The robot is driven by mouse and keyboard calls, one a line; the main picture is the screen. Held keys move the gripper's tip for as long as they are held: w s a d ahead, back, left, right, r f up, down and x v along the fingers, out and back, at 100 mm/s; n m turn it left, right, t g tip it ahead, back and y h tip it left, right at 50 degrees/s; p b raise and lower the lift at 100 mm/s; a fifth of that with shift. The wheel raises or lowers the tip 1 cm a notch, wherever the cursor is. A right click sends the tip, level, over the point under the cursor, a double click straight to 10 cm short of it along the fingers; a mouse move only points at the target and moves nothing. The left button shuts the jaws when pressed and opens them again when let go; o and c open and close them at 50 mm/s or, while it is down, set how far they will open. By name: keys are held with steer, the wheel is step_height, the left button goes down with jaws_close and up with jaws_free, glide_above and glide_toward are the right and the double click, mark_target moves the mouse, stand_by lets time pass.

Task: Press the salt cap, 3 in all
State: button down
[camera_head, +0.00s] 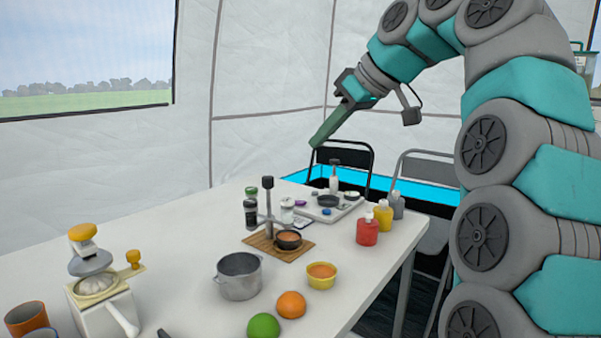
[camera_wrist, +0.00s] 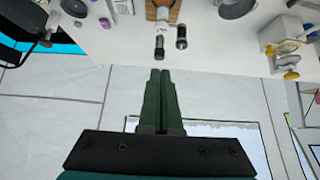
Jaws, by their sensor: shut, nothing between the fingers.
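My gripper (camera_head: 317,143) points down and left, high above the far end of the table, well apart from the jars. Its green fingers (camera_wrist: 161,75) are together and empty in the wrist view. Dark upright tops (camera_wrist: 159,47) show beyond the fingertips there.
A tall dark-topped rod (camera_head: 268,210) rises near the jars. A grey pot (camera_head: 239,276), a yellow bowl (camera_head: 321,276) and a juicer (camera_head: 101,290) stand nearer. A tray (camera_head: 350,208) and sauce bottles (camera_head: 367,232) lie to the right. The air around my gripper looks clear.

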glide_above(293, 203)
step_height(293, 203, down, 7)
steer(key=shift+f, duration=0.2)
steer(key=shift+s+d+f, duration=0.1)
steer(key=shift+f, duration=1.75)
